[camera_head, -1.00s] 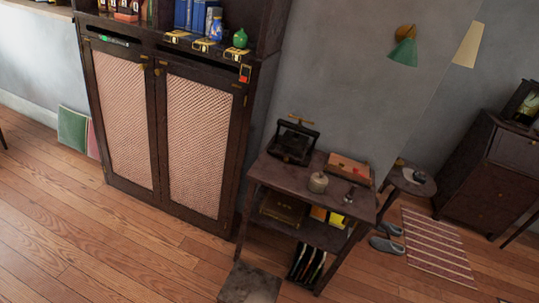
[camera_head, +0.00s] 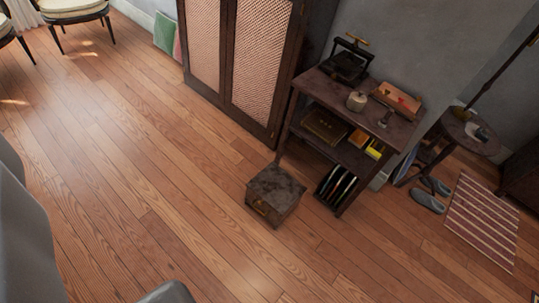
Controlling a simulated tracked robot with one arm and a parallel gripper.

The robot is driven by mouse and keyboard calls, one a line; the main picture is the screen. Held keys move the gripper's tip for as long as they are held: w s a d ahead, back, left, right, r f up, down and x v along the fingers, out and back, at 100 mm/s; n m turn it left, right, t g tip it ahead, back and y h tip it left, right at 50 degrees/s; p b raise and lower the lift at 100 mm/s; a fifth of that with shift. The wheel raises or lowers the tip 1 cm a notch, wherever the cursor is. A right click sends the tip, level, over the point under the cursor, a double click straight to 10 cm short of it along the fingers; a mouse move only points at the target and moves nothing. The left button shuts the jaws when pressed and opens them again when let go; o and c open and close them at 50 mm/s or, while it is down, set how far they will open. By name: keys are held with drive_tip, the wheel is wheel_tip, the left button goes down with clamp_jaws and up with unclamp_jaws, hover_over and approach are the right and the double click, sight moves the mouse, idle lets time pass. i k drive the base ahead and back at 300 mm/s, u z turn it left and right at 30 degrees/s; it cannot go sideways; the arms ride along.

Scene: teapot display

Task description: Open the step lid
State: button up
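A small dark box-like step (camera_head: 273,196) stands on the wood floor near the middle of the camera_head view. Its flat worn lid (camera_head: 277,184) is shut. A brass-coloured handle or latch (camera_head: 261,207) shows on its front face. The step stands in front of the left leg of a dark shelf table. Grey rounded shapes at the left and bottom edges look like parts of my own body. My gripper's fingers cannot be made out, and nothing touches the step.
The dark shelf table (camera_head: 322,92) holds a press (camera_head: 349,62), a pot (camera_head: 356,101) and books. A mesh-door cabinet (camera_head: 262,70) stands behind. Slippers (camera_head: 427,202) and a striped rug (camera_head: 482,220) lie at right. Chairs (camera_head: 70,10) stand far left. The floor left of the step is clear.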

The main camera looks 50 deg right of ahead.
sight(275, 187)
drive_tip(key=z, duration=0.75)
drive_tip(key=k, duration=1.25)
drive_tip(key=u, duration=0.6)
drive_tip(key=i, duration=1.1)
drive_tip(key=z, duration=0.7)
drive_tip(key=i, duration=1.2)
drive_tip(key=z, duration=0.65)
